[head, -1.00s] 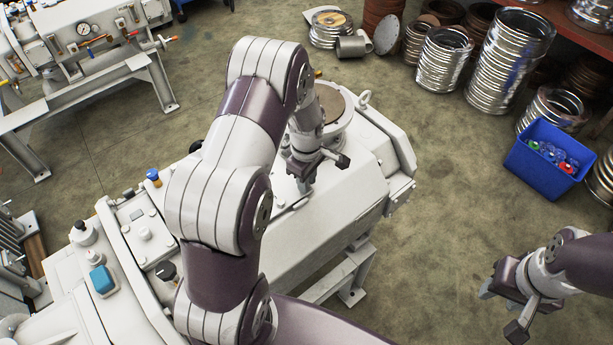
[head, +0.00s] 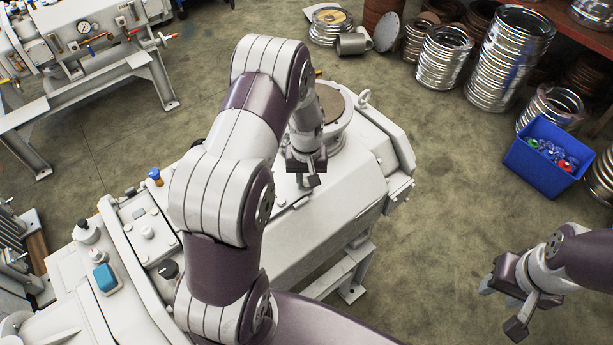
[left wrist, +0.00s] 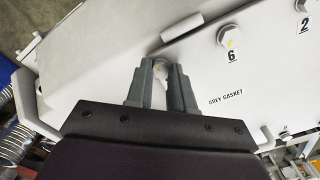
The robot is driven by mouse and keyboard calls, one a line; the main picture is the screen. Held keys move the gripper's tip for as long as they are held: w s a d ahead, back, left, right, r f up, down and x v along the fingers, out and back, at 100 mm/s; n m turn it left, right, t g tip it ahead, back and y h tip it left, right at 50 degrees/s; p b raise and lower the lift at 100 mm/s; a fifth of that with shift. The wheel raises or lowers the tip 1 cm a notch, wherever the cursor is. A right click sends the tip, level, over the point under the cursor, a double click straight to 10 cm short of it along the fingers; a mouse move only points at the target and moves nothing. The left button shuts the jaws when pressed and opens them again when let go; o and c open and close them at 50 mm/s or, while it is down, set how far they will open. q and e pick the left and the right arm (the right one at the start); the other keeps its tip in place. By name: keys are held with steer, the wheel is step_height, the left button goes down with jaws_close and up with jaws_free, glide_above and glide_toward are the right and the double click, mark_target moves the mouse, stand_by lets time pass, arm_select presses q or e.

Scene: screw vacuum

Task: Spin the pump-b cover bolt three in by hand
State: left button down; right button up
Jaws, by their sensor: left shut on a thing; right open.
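The pump (head: 345,190) is a long light grey housing in the middle of the head view. Its cover (left wrist: 195,75) shows in the left wrist view, with "GREY GASKET" lettering. My left gripper (head: 310,180) is down at the cover; in the left wrist view its fingers (left wrist: 161,72) are shut on a pale bolt head (left wrist: 160,66) at the cover's edge. Any number by this bolt is hidden or out of view. A bolt marked 6 (left wrist: 230,36) and one marked 2 (left wrist: 304,5) sit on the cover. My right gripper (head: 501,308) is open and empty over the floor.
A round flange (head: 335,112) and a lifting eye (head: 364,97) stand up behind my left gripper. A blue bin (head: 548,165) and metal ring stacks (head: 510,60) stand at the right. Another machine (head: 90,45) is at the upper left. Open floor (head: 445,200) lies right of the pump.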

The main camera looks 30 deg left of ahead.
arm_select(q)
steer(key=m, duration=0.4)
steer(key=shift+w+a+r+m, duration=0.1)
steer(key=shift+w+r+m, duration=0.1)
steer(key=shift+m, duration=0.1)
steer(key=m, duration=0.5)
steer(key=shift+p, duration=0.35)
steer(key=m, duration=0.4)
steer(key=shift+m, duration=0.4)
steer(key=m, duration=0.4)
steer(key=shift+m, duration=0.4)
steer(key=c, duration=1)
jaws_free()
steer(key=shift+s, duration=0.1)
